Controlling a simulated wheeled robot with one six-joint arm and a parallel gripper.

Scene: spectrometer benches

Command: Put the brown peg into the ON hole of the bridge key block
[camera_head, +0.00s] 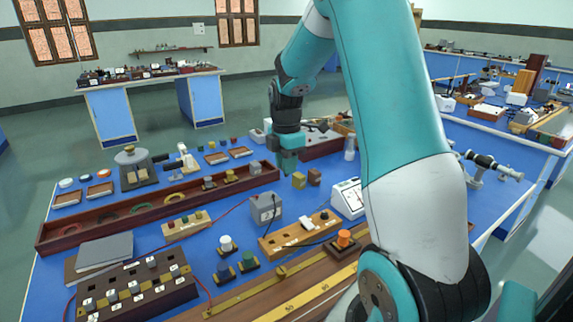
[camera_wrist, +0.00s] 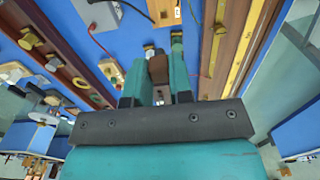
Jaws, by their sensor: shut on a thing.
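My gripper (camera_head: 289,162) hangs above the blue bench, near the right end of the long dark red trough. In the head view I cannot make out the peg at the fingertips. A light wooden block with black and white parts (camera_head: 300,236) lies in front, to the right of a grey box. A smaller wooden block with coloured knobs (camera_head: 185,225) lies further left. I cannot tell which is the bridge key block, and no ON mark is legible.
The dark red trough (camera_head: 110,228) runs behind the blocks. A dark plug box (camera_head: 137,290) fills the front left. Red and black wires cross the bench.

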